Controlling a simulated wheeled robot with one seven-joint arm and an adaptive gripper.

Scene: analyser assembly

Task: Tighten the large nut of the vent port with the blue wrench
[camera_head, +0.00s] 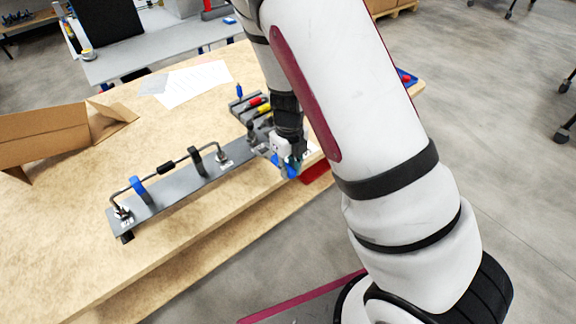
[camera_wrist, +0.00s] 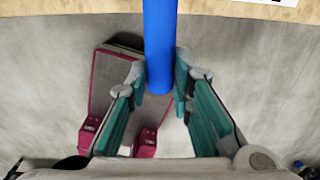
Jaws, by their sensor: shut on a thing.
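My gripper (camera_head: 288,160) is low over the near right edge of the wooden table. In the wrist view my gripper (camera_wrist: 161,88) has its two teal fingers closed on the blue handle of the wrench (camera_wrist: 160,35). The handle runs up out of that picture, so the wrench's head is not seen there. In the head view a small part of the blue wrench (camera_head: 291,173) shows under the fingers. A grey plate assembly (camera_head: 180,186) with a bent tube lies on the table. The large nut of the vent port cannot be made out, and my arm hides part of that area.
A holder with a red-handled tool (camera_head: 257,102) and a yellow-handled tool (camera_head: 264,109) stands behind the assembly. An open cardboard box (camera_head: 45,135) is at the left. White paper (camera_head: 195,83) lies at the back. Bare table shows at the front left.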

